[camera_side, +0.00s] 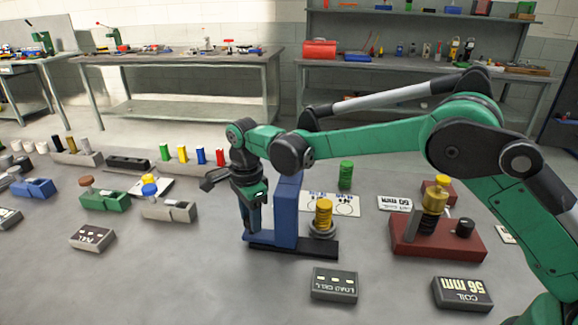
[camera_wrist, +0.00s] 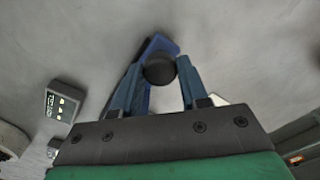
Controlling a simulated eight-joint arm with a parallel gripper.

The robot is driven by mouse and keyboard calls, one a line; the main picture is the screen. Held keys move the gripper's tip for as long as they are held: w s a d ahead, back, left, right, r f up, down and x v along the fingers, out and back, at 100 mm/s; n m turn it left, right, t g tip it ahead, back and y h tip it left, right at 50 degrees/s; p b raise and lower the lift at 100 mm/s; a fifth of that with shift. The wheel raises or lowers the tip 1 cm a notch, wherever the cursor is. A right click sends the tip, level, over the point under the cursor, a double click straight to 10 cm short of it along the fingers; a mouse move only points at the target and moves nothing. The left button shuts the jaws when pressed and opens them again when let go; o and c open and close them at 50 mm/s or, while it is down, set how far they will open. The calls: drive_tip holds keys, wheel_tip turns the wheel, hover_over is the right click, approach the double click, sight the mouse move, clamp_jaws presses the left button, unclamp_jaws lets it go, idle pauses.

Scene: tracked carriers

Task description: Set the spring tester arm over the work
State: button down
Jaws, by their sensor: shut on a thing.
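The spring tester has a blue upright (camera_side: 287,212) on a flat blue and black base (camera_side: 318,249). A yellow coil spring (camera_side: 323,212) stands upright on a grey round seat (camera_side: 322,231) on this base, right of the upright. My gripper (camera_side: 251,225) points down at the left side of the upright. In the wrist view its two blue fingers (camera_wrist: 160,70) are shut on a dark round knob (camera_wrist: 159,70), with a blue part (camera_wrist: 161,44) of the tester behind it. In the side view the knob and any swing arm are hidden by my gripper and the upright.
A grey load cell box (camera_side: 334,285) lies in front of the base. A green spring (camera_side: 346,175) stands behind.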

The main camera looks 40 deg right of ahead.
sight(287, 190)
drive_tip(key=s+d, duration=0.5)
idle(0.4)
drive_tip(key=shift+c, duration=2.3)
unclamp_jaws()
drive_tip(key=shift+r, duration=0.1)
drive_tip(key=shift+r, duration=2.75)
